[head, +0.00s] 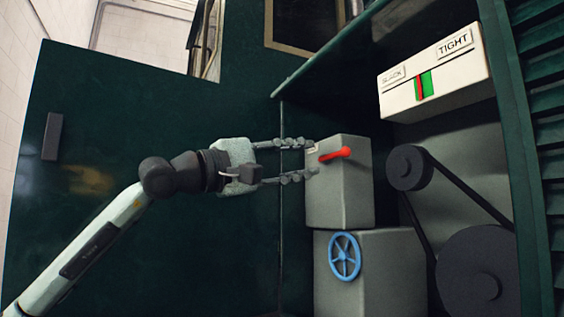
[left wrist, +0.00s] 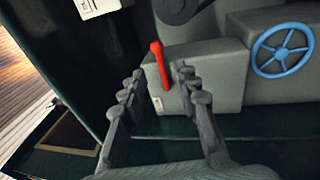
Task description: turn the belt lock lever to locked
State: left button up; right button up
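The belt lock lever (head: 335,154) is a red handle with a round knob, on the side of a grey box (head: 348,197). In the head view it points right and slightly up. In the left wrist view the red lever (left wrist: 160,66) shows just beyond the fingertips, between the two fingers. My left gripper (head: 311,158) is open, with its fingers at the grey box's near edge, left of the lever. The left gripper (left wrist: 160,78) holds nothing. A small pale label sits by the lever; its text is too small to read. My right gripper is not in view.
A blue handwheel (head: 344,256) is on the lower grey block. Black pulleys (head: 409,167) with a belt stand to the right. A white SLACK/TIGHT gauge (head: 440,75) hangs above, its red pointer beside a green band. A dark green panel (head: 120,130) is behind my arm.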

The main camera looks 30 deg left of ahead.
pick_arm(q)
jog(key=v, duration=0.4)
jog(key=shift+s+a+f, duration=0.1)
jog(key=shift+s+a, duration=0.05)
jog(key=shift+s, duration=0.2)
